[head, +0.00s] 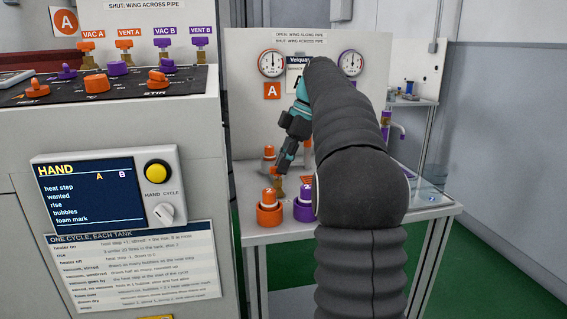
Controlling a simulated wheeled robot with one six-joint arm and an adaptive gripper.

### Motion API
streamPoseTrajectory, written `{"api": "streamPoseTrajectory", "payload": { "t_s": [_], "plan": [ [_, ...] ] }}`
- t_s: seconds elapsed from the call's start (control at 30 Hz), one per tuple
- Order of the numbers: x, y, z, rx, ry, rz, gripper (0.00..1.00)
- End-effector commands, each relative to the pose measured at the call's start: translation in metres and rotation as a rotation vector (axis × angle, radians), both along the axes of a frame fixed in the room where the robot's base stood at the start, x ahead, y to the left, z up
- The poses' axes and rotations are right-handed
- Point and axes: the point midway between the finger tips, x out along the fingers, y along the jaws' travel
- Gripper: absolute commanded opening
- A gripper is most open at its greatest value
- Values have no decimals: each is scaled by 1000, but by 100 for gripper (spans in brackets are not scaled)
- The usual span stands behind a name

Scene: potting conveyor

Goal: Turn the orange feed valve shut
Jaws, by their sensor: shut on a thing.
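My gripper (282,168) shows in the head view above the bench, pointing down, with dark fingers and teal parts. Its fingers are closed at a small orange and brass fitting (278,187), which I take to be the orange feed valve. The fitting is small and partly covered by the fingers, so I cannot tell which way its wing points. My dark ribbed arm hides much of the bench and panel to the right of the gripper.
An orange-ringed holder (269,215) and a purple-ringed holder (303,212) stand at the bench's front edge. A panel (245,60) with two gauges stands behind. A control cabinet (110,130) with valves and a screen fills the left.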

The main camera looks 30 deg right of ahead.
Motion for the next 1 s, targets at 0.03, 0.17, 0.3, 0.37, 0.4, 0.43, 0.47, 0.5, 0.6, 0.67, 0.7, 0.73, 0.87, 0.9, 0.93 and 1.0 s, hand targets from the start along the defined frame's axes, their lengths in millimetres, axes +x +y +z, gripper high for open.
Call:
{"api": "streamPoseTrajectory", "payload": {
  "t_s": [0.03,0.17,0.3,0.37,0.4,0.43,0.47,0.5,0.6,0.67,0.7,0.73,0.87,0.9,0.93,1.0],
  "plan": [
    [0,0,-4,3,10,2,0],
    [0,0,-4,3,10,2,0],
    [0,0,-4,3,10,1,26],
    [0,0,-4,3,9,1,36],
    [0,0,-4,2,8,0,36],
    [0,0,-3,2,7,0,36],
    [0,0,-3,2,6,0,36],
    [0,0,-3,2,6,-1,36],
    [0,-1,-2,1,5,-1,36],
    [0,-1,-2,1,4,-2,36],
    [0,-1,-1,1,4,-2,36],
    [0,-1,-1,1,3,-2,36],
    [-1,0,-1,1,3,-18,36],
    [-1,0,-1,1,3,-33,36],
    [-2,0,-1,1,4,-48,36],
    [-3,1,0,1,1,-98,36]
  ]
}}
